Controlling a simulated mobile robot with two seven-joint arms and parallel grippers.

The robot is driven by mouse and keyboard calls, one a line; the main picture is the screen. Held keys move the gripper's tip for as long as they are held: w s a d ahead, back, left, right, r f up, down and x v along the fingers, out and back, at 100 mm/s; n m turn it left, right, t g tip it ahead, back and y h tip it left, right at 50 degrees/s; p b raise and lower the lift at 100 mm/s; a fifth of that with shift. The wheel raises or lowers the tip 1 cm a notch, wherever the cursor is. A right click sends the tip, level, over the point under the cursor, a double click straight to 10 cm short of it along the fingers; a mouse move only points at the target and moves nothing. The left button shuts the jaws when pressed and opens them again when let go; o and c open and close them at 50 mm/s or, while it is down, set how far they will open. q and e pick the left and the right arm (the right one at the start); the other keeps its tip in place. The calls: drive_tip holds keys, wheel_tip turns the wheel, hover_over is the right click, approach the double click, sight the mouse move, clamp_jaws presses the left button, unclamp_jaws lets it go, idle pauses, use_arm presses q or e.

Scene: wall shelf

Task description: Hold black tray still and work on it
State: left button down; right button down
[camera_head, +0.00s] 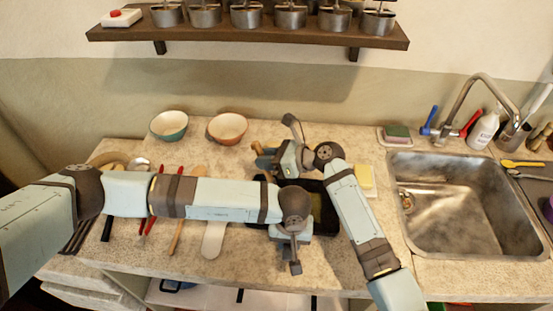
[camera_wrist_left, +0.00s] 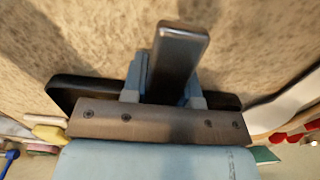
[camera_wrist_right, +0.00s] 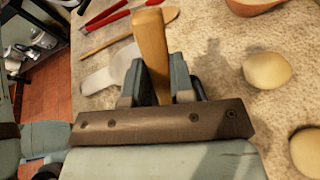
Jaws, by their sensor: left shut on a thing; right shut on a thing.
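The black tray (camera_head: 332,232) lies on the counter at the centre, largely hidden under my two arms; its dark edge also shows in the left wrist view (camera_wrist_left: 72,90). My left gripper (camera_head: 288,236) is at the tray's near side, shut on a dark bar-like handle (camera_wrist_left: 180,48) that appears to belong to the tray. My right gripper (camera_head: 270,160) is at the tray's far left, above the counter. It is shut on a wooden handle (camera_wrist_right: 151,45) standing up between its fingers. The working end of that tool is hidden.
Two bowls (camera_head: 169,125) (camera_head: 228,128) stand at the back. Utensils, including a pale spatula (camera_head: 213,240), lie left of the tray. A yellow sponge (camera_head: 366,176) and the sink (camera_head: 470,205) are to the right. Pale round items (camera_wrist_right: 268,70) lie near my right gripper.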

sight(260, 152)
drive_tip(key=shift+a, duration=0.85)
drive_tip(key=shift+a+r, duration=0.2)
drive_tip(key=shift+r, duration=0.35)
drive_tip(key=shift+a+r, duration=0.15)
drive_tip(key=shift+r, duration=3.3)
drive_tip(key=s+r, duration=0.4)
drive_tip(key=shift+f, duration=2.45)
